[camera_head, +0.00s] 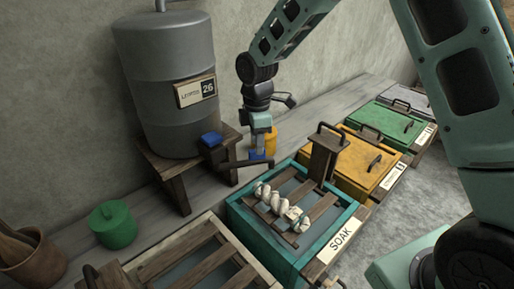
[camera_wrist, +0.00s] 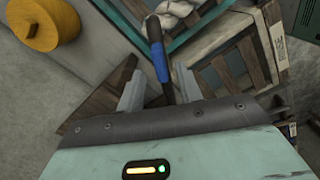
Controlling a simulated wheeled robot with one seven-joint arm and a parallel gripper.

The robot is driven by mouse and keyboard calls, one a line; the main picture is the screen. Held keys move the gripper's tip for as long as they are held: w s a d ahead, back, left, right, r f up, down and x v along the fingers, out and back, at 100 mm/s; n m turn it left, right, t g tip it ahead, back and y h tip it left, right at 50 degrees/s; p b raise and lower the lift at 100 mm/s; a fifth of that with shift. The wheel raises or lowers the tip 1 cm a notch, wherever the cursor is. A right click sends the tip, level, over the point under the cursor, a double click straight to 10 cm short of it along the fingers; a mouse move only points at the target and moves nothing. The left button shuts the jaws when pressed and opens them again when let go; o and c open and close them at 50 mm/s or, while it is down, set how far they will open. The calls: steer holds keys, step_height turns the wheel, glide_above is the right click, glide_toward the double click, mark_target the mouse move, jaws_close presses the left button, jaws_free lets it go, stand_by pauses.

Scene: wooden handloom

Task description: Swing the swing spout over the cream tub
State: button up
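The swing spout (camera_head: 240,164) is a dark bar that reaches right from the grey tank's stand, ending near the back corner of the teal SOAK tub. Its blue grip (camera_head: 257,155) also shows in the wrist view (camera_wrist: 160,62). My gripper (camera_head: 260,146) is right above the grip. In the wrist view its fingers (camera_wrist: 158,88) stand apart on either side of the bar, with gaps visible. The cream tub (camera_head: 203,217) is at the lower left of the head view, partly cut off. Its slatted top and pale rim (camera_wrist: 237,22) show at right in the wrist view.
The teal tub (camera_head: 238,217) holds a rack with a twisted white skein. Yellow (camera_head: 349,176) and green (camera_head: 382,126) lidded tubs stand beyond. The grey tank (camera_head: 165,110) is on a wooden stand at the wall. A yellow spool (camera_wrist: 45,24) and green pot (camera_head: 113,226) stand nearby.

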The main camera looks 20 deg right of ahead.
mark_target(246, 162)
steer(key=shift+f, duration=1.8)
jaws_close()
steer(key=shift+s, duration=0.1)
